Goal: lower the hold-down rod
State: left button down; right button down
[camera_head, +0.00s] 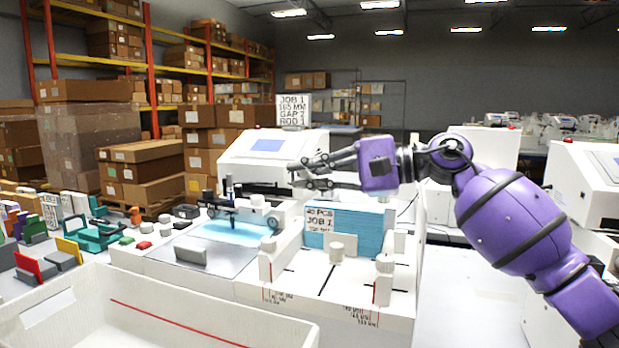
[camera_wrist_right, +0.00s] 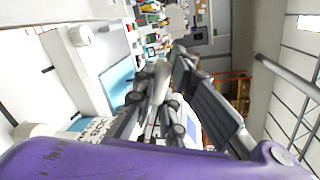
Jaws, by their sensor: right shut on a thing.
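My right gripper (camera_head: 300,173) reaches in from the right, in front of the white plotter (camera_head: 272,149) and above the blue stack. In the right wrist view, its dark fingers (camera_wrist_right: 158,95) are closed around a slim pale piece (camera_wrist_right: 162,82). I cannot tell whether this piece is the hold-down rod. A dark crossbar (camera_head: 240,212) with pale round parts near its ends lies over the bright blue sheet (camera_head: 232,231) at the plotter's front, left of and below the gripper. My left gripper is not in view.
A blue stack (camera_head: 362,224) labelled JOB 1 stands in a white holder (camera_head: 330,281) with knobbed posts. A sign (camera_head: 293,111) reads "JOB 1, 165 MM, GAP 2, ROD 1". An empty white bin (camera_head: 165,320) fills the front left. Several small coloured items crowd the far left.

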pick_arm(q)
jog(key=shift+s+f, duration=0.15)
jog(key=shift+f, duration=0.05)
pick_arm(e)
jog(key=shift+f, duration=0.2)
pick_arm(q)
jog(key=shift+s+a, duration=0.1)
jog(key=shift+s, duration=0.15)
pick_arm(e)
jog(key=c, duration=1.8)
grip_release()
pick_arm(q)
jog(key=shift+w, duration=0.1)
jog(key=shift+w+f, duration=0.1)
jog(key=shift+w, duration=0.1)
pick_arm(e)
jog(key=shift+s+d, duration=0.1)
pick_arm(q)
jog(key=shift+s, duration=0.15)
pick_arm(e)
jog(key=v, duration=1.2)
